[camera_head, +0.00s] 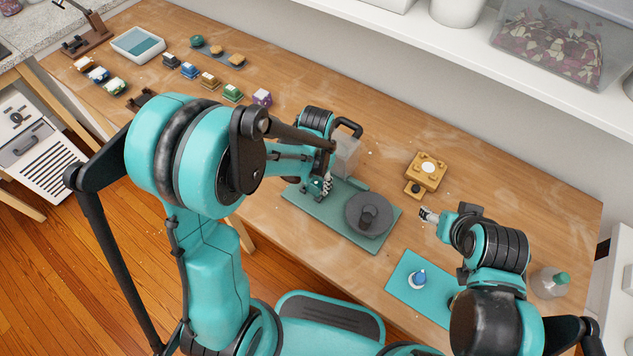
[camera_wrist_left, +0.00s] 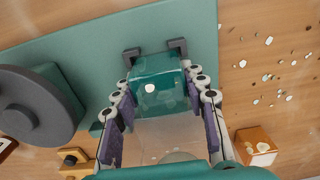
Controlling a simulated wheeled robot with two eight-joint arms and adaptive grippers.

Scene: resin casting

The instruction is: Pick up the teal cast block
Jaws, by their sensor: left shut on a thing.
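The teal cast block (camera_wrist_left: 158,88) is glossy and half see-through, with a pale spot on its face. It sits between the fingers of my left gripper (camera_wrist_left: 160,96), which is shut on it. In the head view the block (camera_head: 316,187) is small and partly covered by my left gripper (camera_head: 323,186), over the left part of a green board (camera_head: 340,222). Dark corner brackets (camera_wrist_left: 177,46) stand by the block's far edge in the left wrist view. Whether the block touches the board is unclear. My right gripper (camera_head: 427,214) is away to the right; its finger opening is too small to judge.
A dark grey round plate with a knob (camera_head: 368,216) is on the board's right part. A clear container (camera_head: 346,157) stands behind. Several small blocks lie back left.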

